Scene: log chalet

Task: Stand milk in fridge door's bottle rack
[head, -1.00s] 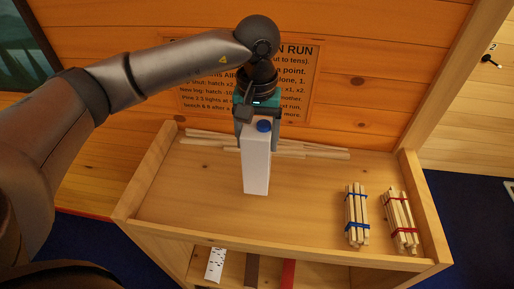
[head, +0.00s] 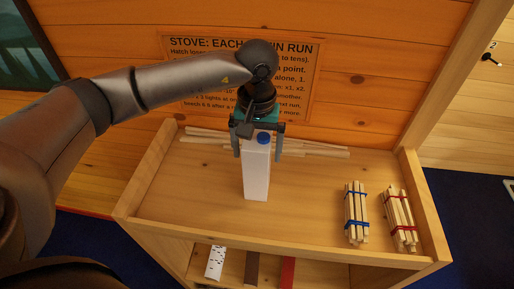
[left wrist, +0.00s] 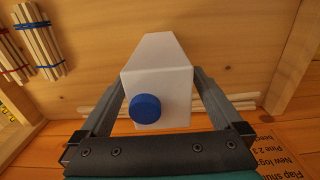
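The milk is a white carton with a blue cap (head: 257,175), upright on the bare wooden top of a shelf unit (head: 200,190). My left gripper (head: 258,154) is above it, fingers pointing down on either side of the carton's upper part. The fingers are spread wider than the carton, and a gap shows beside it. In the left wrist view the carton (left wrist: 158,65) is between the fingers (left wrist: 158,76), with its cap towards the camera. My right gripper is not in view. No fridge or bottle rack shows.
Two bundles of sticks, one blue-banded (head: 356,213) and one red-banded (head: 400,220), lie at right. Loose thin sticks (head: 310,150) lie along the back below a wall notice (head: 200,50). Raised edges flank the top. A lower shelf holds flat items (head: 216,262).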

